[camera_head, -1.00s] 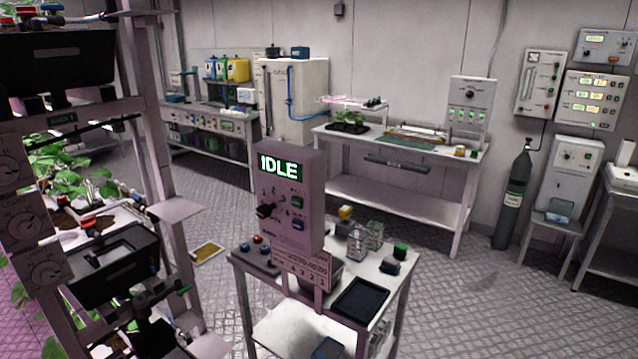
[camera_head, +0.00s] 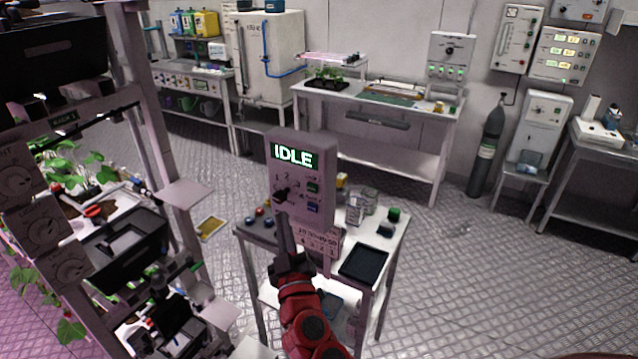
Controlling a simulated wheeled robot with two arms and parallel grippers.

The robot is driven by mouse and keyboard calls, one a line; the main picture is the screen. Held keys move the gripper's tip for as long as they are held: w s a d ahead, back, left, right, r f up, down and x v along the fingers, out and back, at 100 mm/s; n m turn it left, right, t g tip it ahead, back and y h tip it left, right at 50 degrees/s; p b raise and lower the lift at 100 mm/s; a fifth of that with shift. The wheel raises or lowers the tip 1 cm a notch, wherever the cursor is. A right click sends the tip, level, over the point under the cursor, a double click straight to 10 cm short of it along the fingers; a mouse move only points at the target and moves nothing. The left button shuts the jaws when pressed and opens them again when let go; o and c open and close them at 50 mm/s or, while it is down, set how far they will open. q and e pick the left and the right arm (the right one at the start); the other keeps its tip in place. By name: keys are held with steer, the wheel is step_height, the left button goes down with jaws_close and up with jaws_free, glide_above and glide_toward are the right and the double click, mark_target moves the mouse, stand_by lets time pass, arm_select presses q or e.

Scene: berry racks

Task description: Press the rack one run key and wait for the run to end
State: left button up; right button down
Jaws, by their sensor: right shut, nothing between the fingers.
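A grey control box (camera_head: 301,178) stands upright on a small white table, its lit display (camera_head: 294,155) reading IDLE. On its face are a black rotary knob (camera_head: 282,196) with numbers around it, a green key (camera_head: 313,187) and a blue key (camera_head: 313,207) on the right side. My right gripper (camera_head: 284,222) is shut and empty, reaching up from below in front of the box's lower left, with its tips just under the knob. I cannot tell whether the tips touch the box. My left gripper is not in view.
The small table (camera_head: 345,290) also holds a black tray (camera_head: 363,262), clear containers (camera_head: 357,205) and small red and blue knobs. A plant rack (camera_head: 180,190) stands close on the left. Open floor (camera_head: 480,270) lies to the right.

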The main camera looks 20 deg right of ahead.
mark_target(312, 188)
stand_by(0.3)
steer(key=shift+w+d+p, duration=0.25)
steer(key=shift+w+d, duration=0.65)
steer(key=shift+d, duration=0.25)
steer(key=shift+w+d+p, duration=0.3)
steer(key=shift+w+d, duration=0.65)
steer(key=shift+d, duration=0.2)
steer(key=shift+w+d+p, duration=0.25)
steer(key=shift+w+d, duration=0.65)
steer(key=shift+d, duration=0.25)
steer(key=shift+w+d, duration=0.25)
steer(key=shift+d, duration=0.1)
